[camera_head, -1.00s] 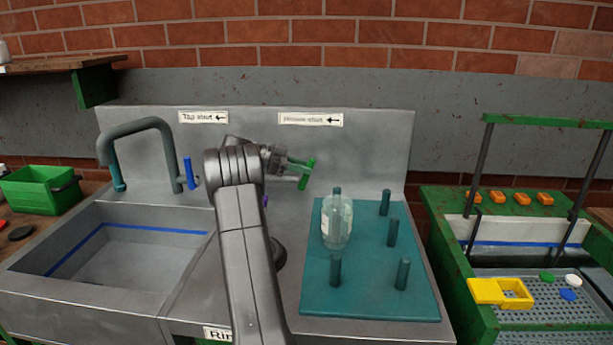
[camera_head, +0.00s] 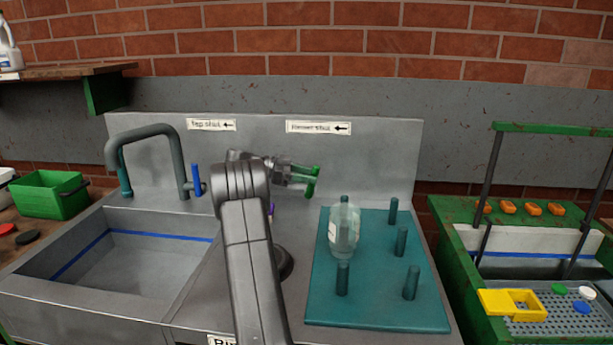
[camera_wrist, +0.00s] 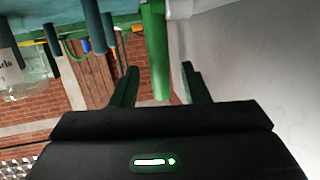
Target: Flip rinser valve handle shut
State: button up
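The rinser valve handle is a bright green lever (camera_head: 313,182) below the "Rinser shut" sign (camera_head: 318,127), whose arrow points left. In the wrist view, the green handle (camera_wrist: 156,50) reaches down from the top between my two dark green fingers. My gripper (camera_head: 300,175) is at the handle in the head view. In the wrist view, my gripper (camera_wrist: 157,82) is open, with a visible gap on each side of the handle. My arm and wrist hide the valve body.
A clear bottle (camera_head: 343,230) stands on the teal peg board (camera_head: 380,305) right of my arm. A tap with a blue handle (camera_head: 197,180) and a sink (camera_head: 135,265) are at left. A green-framed belt station (camera_head: 450,235) is at right.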

jog(key=v, duration=1.3)
jog(key=shift+a+p, duration=0.4)
jog(key=shift+r, duration=0.1)
